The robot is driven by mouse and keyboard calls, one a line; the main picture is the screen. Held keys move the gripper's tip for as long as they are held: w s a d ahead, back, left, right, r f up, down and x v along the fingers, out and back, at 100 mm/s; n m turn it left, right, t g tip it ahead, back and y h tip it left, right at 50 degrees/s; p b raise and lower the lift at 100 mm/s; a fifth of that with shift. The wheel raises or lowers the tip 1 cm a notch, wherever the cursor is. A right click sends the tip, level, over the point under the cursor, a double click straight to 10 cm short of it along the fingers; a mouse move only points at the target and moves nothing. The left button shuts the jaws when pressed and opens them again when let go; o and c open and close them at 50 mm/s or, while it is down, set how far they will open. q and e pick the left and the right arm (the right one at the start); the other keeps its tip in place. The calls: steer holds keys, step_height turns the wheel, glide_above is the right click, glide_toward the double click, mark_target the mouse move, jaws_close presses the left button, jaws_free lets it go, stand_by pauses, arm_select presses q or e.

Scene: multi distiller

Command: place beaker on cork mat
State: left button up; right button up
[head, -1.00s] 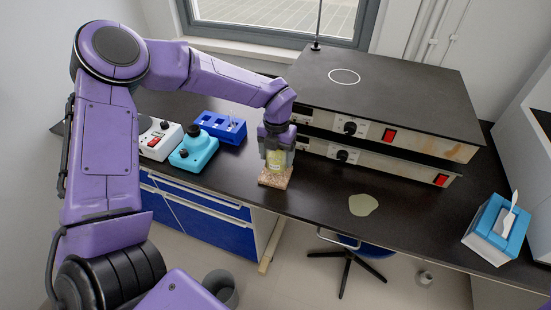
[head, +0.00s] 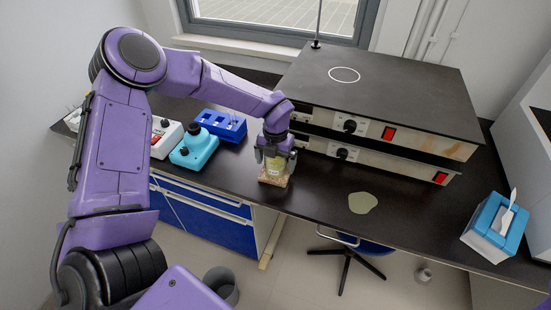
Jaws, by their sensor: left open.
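The beaker (head: 274,168), with yellowish contents, stands upright on the cork mat (head: 270,181). The mat is a small speckled tan square near the front edge of the black bench. My left gripper (head: 274,157) is open, with its fingers at the upper part of the beaker, pointing down from above. Its fingers hide part of the beaker, so I cannot tell whether they still touch it. My right gripper is not in view.
Two stacked hotplate units (head: 385,100) stand just behind and right of the mat. A turquoise device (head: 195,148) and a blue rack (head: 220,126) stand to the left. A greenish puddle (head: 362,203) and a blue tissue box (head: 496,228) lie to the right.

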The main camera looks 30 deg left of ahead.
arm_select(q)
step_height(320, 180, up, 12)
steer(key=b, duration=0.1)
steer(key=shift+r, duration=0.15)
